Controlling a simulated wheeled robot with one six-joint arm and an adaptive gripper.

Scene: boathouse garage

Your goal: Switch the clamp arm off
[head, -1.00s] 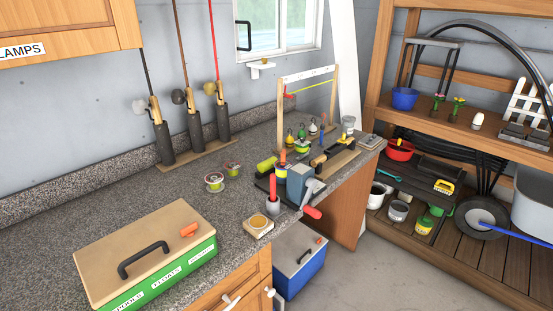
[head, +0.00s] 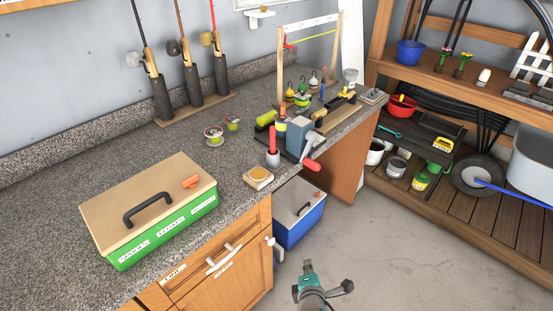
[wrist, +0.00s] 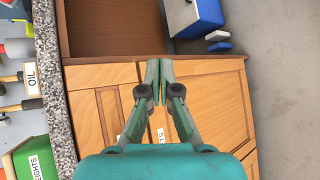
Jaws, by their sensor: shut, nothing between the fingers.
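On the worktop in the head view stands a grey-blue block (head: 298,136) with a metal lever ending in a red grip (head: 312,164), which sticks out past the counter's front edge. This may be the clamp arm; I cannot tell for sure, and its on or off position is not clear. My gripper (head: 308,266) is low in the head view, in front of the cabinets and apart from the lever. In the wrist view my gripper (wrist: 159,64) is shut and empty, facing wooden cabinet fronts.
A green box with a tan lid (head: 150,207) sits at the counter's left. A blue cooler (head: 300,214) stands in the gap below the counter. Drawers (head: 215,260) line the front. A wooden shelf unit (head: 470,90) is at right. The floor between is clear.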

